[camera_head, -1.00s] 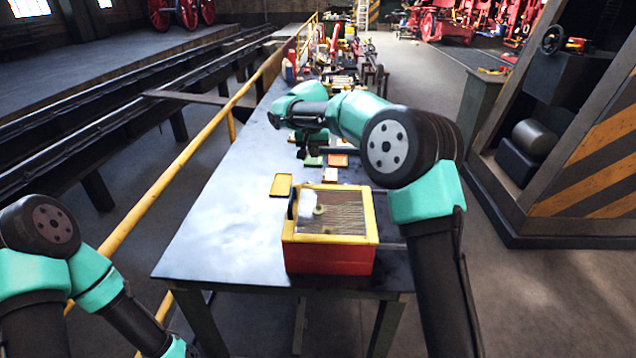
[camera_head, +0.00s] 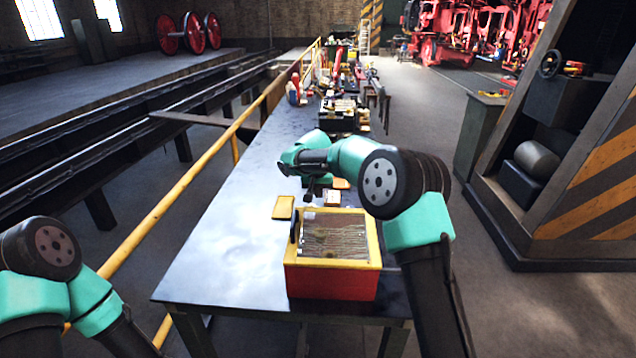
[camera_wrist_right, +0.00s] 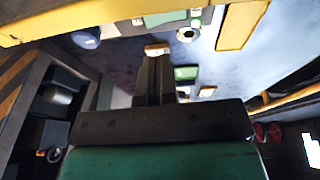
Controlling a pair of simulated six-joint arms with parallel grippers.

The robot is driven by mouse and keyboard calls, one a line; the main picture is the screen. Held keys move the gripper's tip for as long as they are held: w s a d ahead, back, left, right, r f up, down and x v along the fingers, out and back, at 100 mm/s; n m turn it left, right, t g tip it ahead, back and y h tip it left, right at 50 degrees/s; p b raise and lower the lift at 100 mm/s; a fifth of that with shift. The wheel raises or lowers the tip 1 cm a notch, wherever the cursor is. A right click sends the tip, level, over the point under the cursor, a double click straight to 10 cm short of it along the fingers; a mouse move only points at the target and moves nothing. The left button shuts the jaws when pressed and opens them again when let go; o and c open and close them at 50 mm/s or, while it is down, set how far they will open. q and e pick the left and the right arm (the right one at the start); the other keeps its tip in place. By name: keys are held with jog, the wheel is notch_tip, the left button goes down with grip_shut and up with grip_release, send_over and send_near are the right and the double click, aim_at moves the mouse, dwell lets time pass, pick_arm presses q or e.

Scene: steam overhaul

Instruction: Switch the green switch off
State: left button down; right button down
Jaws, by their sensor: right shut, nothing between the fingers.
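A small green plate (camera_wrist_right: 187,72) lies on the table just beyond my right fingers in the right wrist view. A second, larger green patch (camera_wrist_right: 165,18) with pale parts beside it shows near the top edge of that view. I cannot tell which is the green switch, or its position. In the head view my right arm hides the green pieces. My right gripper (camera_head: 309,190) points down behind the red box; its fingers (camera_wrist_right: 155,78) are together and empty in the wrist view. Their tips are near a small pale orange piece (camera_wrist_right: 157,50); contact is unclear. My left gripper is out of view.
A red box with a yellow rim (camera_head: 331,285) stands on the table's near end. A yellow plate (camera_head: 283,208), a white-faced plate (camera_head: 331,199) and an orange plate (camera_head: 340,183) lie behind it. Tools fill the table's far end. The left side of the table (camera_head: 225,250) is clear.

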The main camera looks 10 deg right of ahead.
jog(key=x, duration=0.3)
jog(key=s+x, duration=0.1)
jog(key=x, duration=0.2)
jog(key=shift+s+d+f, duration=0.1)
jog(key=shift+s+d+f+y, duration=0.1)
jog(key=shift+d+f+y, duration=0.3)
jog(key=shift+y, duration=0.2)
jog(key=shift+a, duration=0.3)
jog(key=shift+w+a+r, duration=0.25)
jog(key=shift+a, duration=0.4)
jog(key=shift+r, duration=0.15)
